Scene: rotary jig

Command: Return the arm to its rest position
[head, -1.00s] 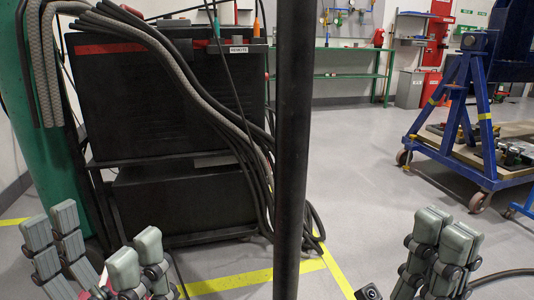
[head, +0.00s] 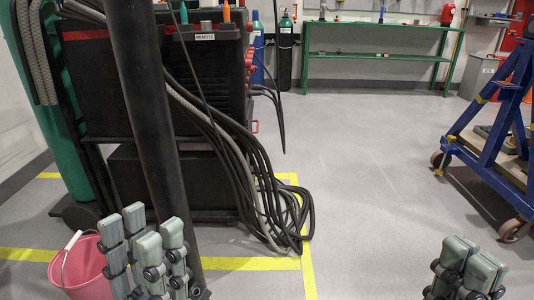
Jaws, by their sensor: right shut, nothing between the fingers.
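My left gripper (head: 141,224) is at the bottom left of the head view. Its grey-green padded fingers point up, with a gap between the two pairs, and nothing shows between them. My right gripper (head: 470,258) is at the bottom right. Its padded fingers are close together, with nothing held. Only the finger ends of both grippers show; the arms behind them are out of frame. No rotary jig can be made out with certainty.
A dark pole (head: 155,130) stands close behind my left gripper, with a pink bucket (head: 80,268) beside it. A black welding cabinet (head: 110,85) trails cables (head: 255,185) onto the floor. A blue wheeled stand (head: 490,140) is at right. The middle floor is clear.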

